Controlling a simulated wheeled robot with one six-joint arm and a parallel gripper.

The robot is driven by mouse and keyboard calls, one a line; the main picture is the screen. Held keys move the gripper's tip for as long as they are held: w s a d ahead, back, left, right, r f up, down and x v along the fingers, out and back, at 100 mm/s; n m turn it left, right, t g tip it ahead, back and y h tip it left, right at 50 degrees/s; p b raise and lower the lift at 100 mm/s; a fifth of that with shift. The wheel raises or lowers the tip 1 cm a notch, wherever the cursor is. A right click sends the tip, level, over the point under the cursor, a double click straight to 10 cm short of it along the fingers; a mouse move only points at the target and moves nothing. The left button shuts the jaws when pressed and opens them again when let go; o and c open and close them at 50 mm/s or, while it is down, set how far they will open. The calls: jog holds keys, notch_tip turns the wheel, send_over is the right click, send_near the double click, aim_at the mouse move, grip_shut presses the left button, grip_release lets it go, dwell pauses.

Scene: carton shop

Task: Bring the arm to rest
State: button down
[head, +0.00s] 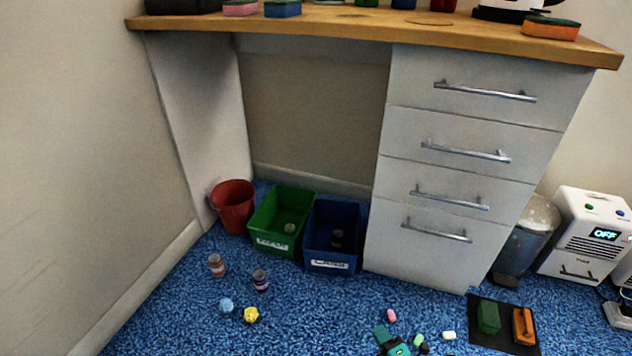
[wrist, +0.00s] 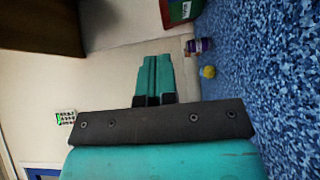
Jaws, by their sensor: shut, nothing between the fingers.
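My gripper (wrist: 153,77) shows in the wrist view with its two teal fingers pressed together and nothing between them. The wrist view is turned on its side, with the blue carpet on the right and the wall on the left. In the head view a small teal part of my arm (head: 393,342) shows at the bottom edge, low over the carpet. The rest of the arm is out of the picture.
A green bin (head: 283,222), a blue bin (head: 333,236) and a red bucket (head: 233,206) stand under the desk (head: 340,24). A dark mat (head: 502,322) lies right.

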jog(key=w+a+r+m+g+h+b, duration=0.1)
jog(key=w+a+r+m+h, duration=0.15)
jog(key=w+r+m, duration=0.55)
jog(key=w+a+r+m+h, duration=0.15)
jog(key=w+r+h, duration=0.3)
jog(key=w, duration=0.85)
jog(key=w+a+r+m+g+b, duration=0.1)
jog(key=w+r+m+g, duration=0.1)
jog(key=r, duration=0.5)
jog(key=w+a+r+m+g, duration=0.1)
jog(key=r+m+g, duration=0.15)
jog(key=r, duration=0.55)
jog(key=s+r+m+g+y+b, duration=0.25)
jog(key=s+r+g, duration=0.35)
jog(key=s+r, duration=1.3)
jog(key=s+d+r+g, duration=0.1)
jog(key=s+r+g, duration=0.15)
jog(key=s, duration=0.65)
jog(key=s+d+r+n+g+y, duration=0.1)
jog(key=s+r, duration=0.2)
jog(key=s, duration=0.5)
jog(key=s+d+r+g, duration=0.1)
jog(key=s+r, duration=0.2)
jog(key=s, duration=0.6)
notch_tip(320, 180, up, 38)
jog(key=p, duration=3.7)
jog(key=shift+a+r, duration=0.2)
jog(key=shift+r, duration=0.05)
